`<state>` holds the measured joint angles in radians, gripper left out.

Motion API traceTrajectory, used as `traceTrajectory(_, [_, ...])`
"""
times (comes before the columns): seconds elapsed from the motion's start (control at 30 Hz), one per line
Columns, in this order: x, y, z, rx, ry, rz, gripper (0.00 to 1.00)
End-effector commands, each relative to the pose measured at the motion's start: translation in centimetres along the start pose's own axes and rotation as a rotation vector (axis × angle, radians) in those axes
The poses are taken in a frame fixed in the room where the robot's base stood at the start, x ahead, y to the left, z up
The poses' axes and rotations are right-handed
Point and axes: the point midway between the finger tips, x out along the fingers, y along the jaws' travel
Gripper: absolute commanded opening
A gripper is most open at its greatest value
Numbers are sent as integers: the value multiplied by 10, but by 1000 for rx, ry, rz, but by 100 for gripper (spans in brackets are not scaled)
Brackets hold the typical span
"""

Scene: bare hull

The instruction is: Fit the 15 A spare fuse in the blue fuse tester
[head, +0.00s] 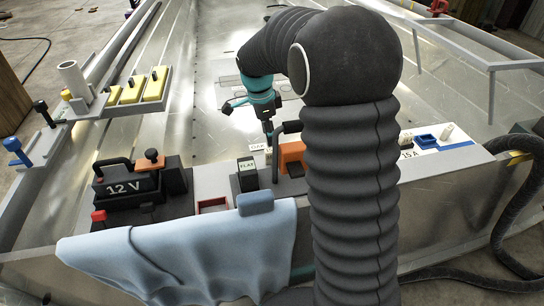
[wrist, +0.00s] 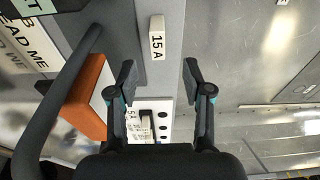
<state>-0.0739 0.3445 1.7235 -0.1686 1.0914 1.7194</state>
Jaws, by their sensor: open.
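My gripper (head: 268,132) hangs over the back of the bench, behind an orange block (head: 291,157). In the wrist view my gripper (wrist: 159,80) is open, with nothing between its fingers. A small white piece marked 15 A (wrist: 157,38) lies beyond the fingertips, roughly in line with the gap. I cannot tell whether it is a fuse or a label. The blue fuse tester (head: 427,142) sits on a white panel at the right, well away from my gripper. Small pale pieces stand beside it, one at the right (head: 447,131). A printed 15 A shows in front.
A 12 V battery (head: 130,188), a FLAP box (head: 247,172) and a draped blue cloth (head: 185,255) are at the left and front. A dark curved handle (wrist: 60,90) and the orange block (wrist: 90,95) rise left of my fingers. My arm hides part of the bench.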

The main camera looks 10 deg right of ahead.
Motion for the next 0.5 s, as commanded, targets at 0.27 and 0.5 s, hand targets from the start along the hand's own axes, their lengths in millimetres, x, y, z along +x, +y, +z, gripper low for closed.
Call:
traceTrajectory(0.27, [24, 0, 0, 1, 0, -1, 50])
traceTrajectory(0.5, [52, 3, 3, 0, 1, 2, 50])
